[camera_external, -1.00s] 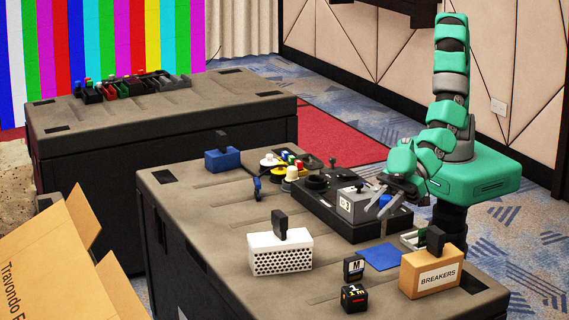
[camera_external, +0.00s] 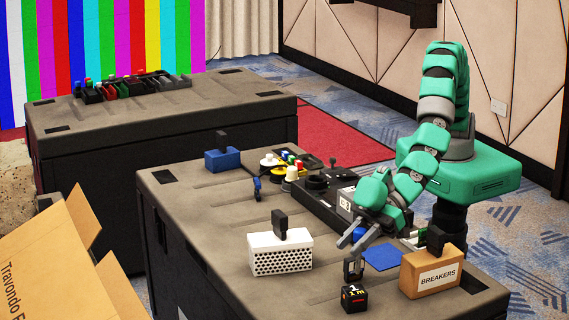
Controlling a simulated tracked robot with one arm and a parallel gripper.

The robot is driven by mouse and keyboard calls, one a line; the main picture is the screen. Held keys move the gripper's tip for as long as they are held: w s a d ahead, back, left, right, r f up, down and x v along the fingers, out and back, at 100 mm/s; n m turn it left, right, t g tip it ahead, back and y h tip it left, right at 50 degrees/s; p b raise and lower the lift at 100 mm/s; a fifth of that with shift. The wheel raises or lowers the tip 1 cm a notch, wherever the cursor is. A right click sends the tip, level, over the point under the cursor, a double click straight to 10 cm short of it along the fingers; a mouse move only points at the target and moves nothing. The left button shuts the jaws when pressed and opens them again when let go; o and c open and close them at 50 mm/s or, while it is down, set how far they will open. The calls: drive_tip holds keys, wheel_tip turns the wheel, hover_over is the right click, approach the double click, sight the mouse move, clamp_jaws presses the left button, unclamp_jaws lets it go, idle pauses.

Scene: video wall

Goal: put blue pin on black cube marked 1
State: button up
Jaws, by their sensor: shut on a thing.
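My gripper (camera_external: 350,243) is shut on a small blue thing (camera_external: 357,235), probably the blue pin. The fingers cover much of it, so its shape is hard to tell. The gripper reaches down and left over the table, behind the small black cube (camera_external: 354,299) with yellow, white and red marks. That cube stands near the table's front edge, apart from the gripper; its marks are too small to read surely. A dark block (camera_external: 353,269) stands just behind the cube, close below the fingertips in the picture.
A white perforated box (camera_external: 281,258) stands left of the gripper, and a brown BREAKERS box (camera_external: 433,272) to the right. A blue flat square (camera_external: 382,257) lies between. A black panel (camera_external: 310,203) with knobs lies behind. A blue box (camera_external: 222,160) is farther back.

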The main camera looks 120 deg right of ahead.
drive_tip(key=shift+w+a+f, duration=0.15)
drive_tip(key=shift+w+a, duration=0.15)
drive_tip(key=shift+w, duration=0.1)
wheel_tip(320, 180, down, 4)
drive_tip(key=shift+r+b, duration=0.2)
drive_tip(key=shift+b, duration=0.8)
drive_tip(key=shift+r, duration=0.1)
drive_tip(key=o, duration=1)
